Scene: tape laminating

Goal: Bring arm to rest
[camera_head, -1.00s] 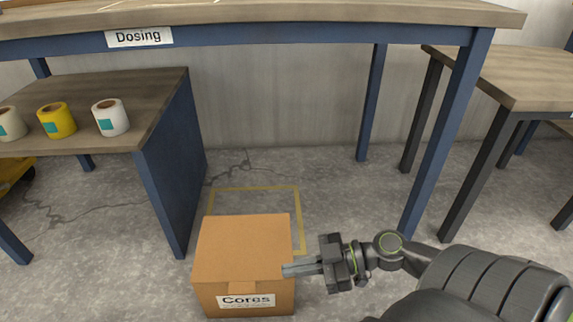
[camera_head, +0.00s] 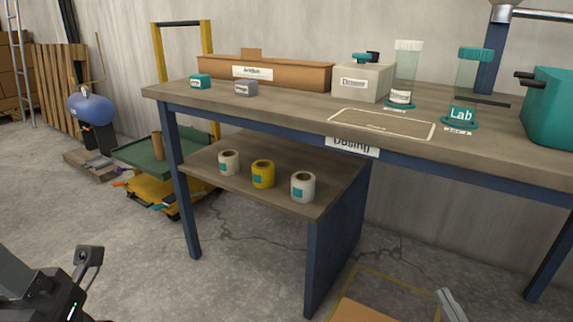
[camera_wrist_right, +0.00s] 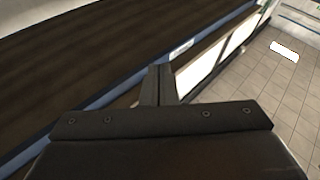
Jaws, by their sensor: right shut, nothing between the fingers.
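My right gripper (camera_head: 448,303) shows at the bottom edge of the head view, cut off by the frame. In the right wrist view its two fingers (camera_wrist_right: 159,86) are together with nothing between them. It is beside the cardboard box (camera_head: 358,312), of which only part of the top shows on the floor. In the lower left corner of the head view, dark parts of my left arm show; its fingers are not in view.
The dosing table (camera_head: 270,118) carries containers, a long brown box (camera_head: 285,75) and a teal bin (camera_head: 550,108). Three rolls stand on the lower shelf (camera_head: 335,180). A yellow cart (camera_head: 150,190) stands at left. Open floor (camera_head: 130,260) lies at front left.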

